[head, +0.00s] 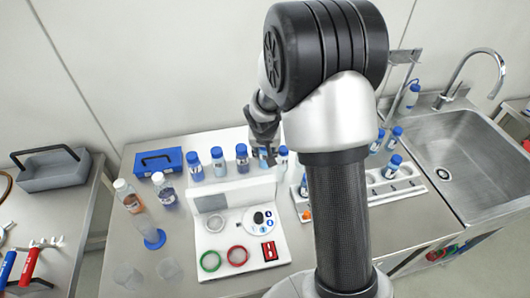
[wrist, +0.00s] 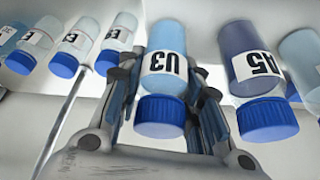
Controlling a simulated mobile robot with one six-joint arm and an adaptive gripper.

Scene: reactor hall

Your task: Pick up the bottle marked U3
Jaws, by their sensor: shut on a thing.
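The bottle marked U3 (wrist: 165,75) has light blue contents and a blue cap, and shows upside down in the wrist view. My gripper (wrist: 168,100) has a finger on each side of it and is shut on it. In the head view my gripper (head: 266,150) is at the row of bottles on the back shelf, and the U3 bottle (head: 263,160) is partly hidden by the fingers. I cannot tell whether the bottle is clear of the shelf.
The A5 bottle (wrist: 255,75) stands close beside U3, and several other blue-capped bottles (head: 218,162) share the row. A white station (head: 240,232) with rings lies in front. A blue toolbox (head: 158,161) is to the left, a bottle rack (head: 395,190) and sink (head: 465,155) to the right.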

